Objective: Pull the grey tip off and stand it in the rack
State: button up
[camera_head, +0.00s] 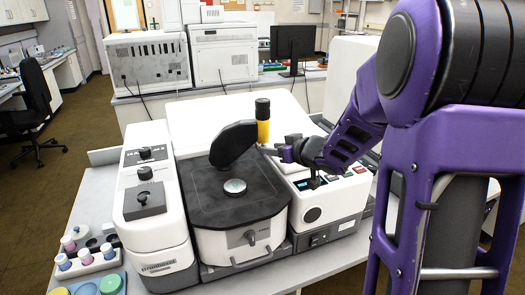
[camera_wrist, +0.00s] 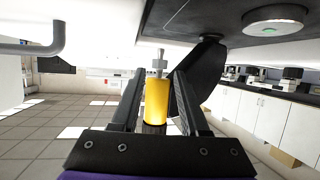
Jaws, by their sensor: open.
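A yellow cylinder with a black top (camera_head: 263,130) stands upright at the black swing arm of the microscope. In the wrist view its yellow body (camera_wrist: 157,100) lies between my fingers, and a grey metal tip (camera_wrist: 159,63) sticks out of its end. The tip is not clear in the head view. My gripper (camera_head: 276,151) is open, its fingers on either side of the yellow body; in the wrist view (camera_wrist: 157,82) gaps show beside it. A white rack (camera_head: 88,265) with pink- and blue-capped vials is at the lower left; I cannot tell whether it is the tip's rack.
The black swing arm (camera_head: 234,143) is close to the left of the cylinder. Below is the dark stage with a round disc (camera_head: 235,186). A control box (camera_head: 145,200) stands left of the stage. A blue tray (camera_head: 112,284) with coloured discs lies by the vial rack.

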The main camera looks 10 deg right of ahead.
jog(key=x, duration=0.6)
jog(key=shift+b, duration=0.3)
grip_shut()
jog(key=shift+c, duration=1.8)
grip_release()
grip_shut()
jog(key=shift+f, duration=0.5)
jog(key=shift+s+d+p, duration=0.15)
jog(key=shift+s+d, duration=0.3)
jog(key=shift+s, duration=0.65)
jog(key=shift+s+d+p, duration=0.15)
jog(key=shift+s+d, duration=0.3)
jog(key=shift+s, duration=0.65)
jog(key=shift+s+d+p, duration=0.15)
jog(key=shift+s+d, duration=0.25)
jog(key=shift+s, duration=0.7)
